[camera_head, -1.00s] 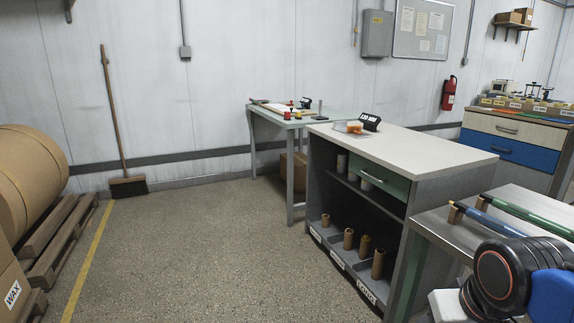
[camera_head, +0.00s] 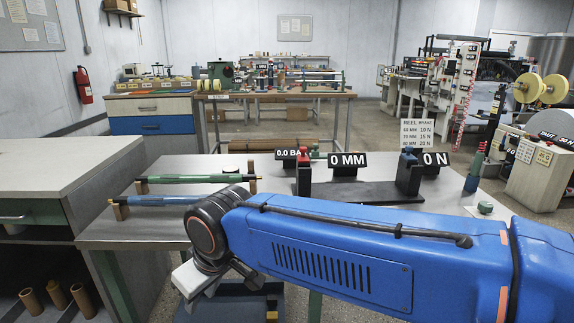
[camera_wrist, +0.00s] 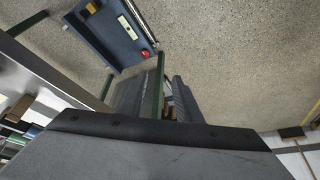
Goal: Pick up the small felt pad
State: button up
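I cannot identify the small felt pad with certainty. A small pale green block (camera_head: 485,208) lies at the right end of the metal workbench (camera_head: 300,222), and a small dark disc (camera_head: 232,169) lies near its back edge. Either is too small to name. My gripper (camera_wrist: 166,88) points down in the wrist view, its two dark ribbed fingers apart with nothing visible between them. In the head view my arm crosses the front of the bench and hides part of its top. The gripper is low at the bench's front edge, away from both small items.
Green (camera_head: 195,179) and blue (camera_head: 165,200) rods rest on supports at the bench's left. A black fixture (camera_head: 360,192) with displays stands at the middle right. A blue-grey tray (camera_wrist: 105,35) is below, in the wrist view. A pale-topped cabinet (camera_head: 60,165) stands left.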

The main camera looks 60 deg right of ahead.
aim_at(250, 167)
jog(key=z, duration=1.2)
